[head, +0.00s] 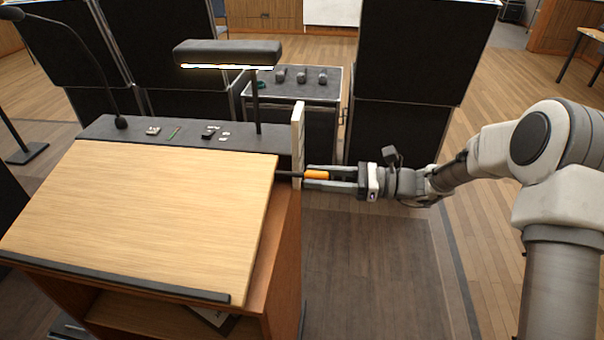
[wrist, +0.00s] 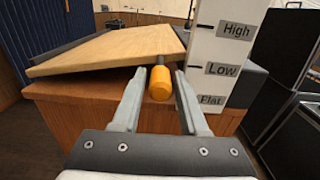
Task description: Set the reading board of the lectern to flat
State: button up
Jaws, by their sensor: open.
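The lectern's wooden reading board (head: 150,205) slopes down toward its dark front ledge; in the wrist view, the board (wrist: 105,50) stands tilted above the lectern body. An orange knob (head: 317,174) on a dark rod sticks out from the lectern's right side. A white scale plate (head: 298,135) stands beside it; the wrist view shows the plate (wrist: 222,55) marked High, Low and Flat from top to bottom. My gripper (wrist: 160,72) is open, with one finger on each side of the orange knob (wrist: 160,84). I cannot tell whether the fingers touch it.
A lamp (head: 228,52) and a thin microphone (head: 75,50) rise from the lectern's dark back strip (head: 190,133). Black cabinets (head: 400,75) stand behind, with a case with knobs (head: 295,85) between them. The floor right of the lectern (head: 370,260) is clear.

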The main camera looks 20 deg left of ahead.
aim_at(305, 176)
jog(key=shift+x, duration=1.9)
grip_shut()
jog(key=shift+w, duration=0.1)
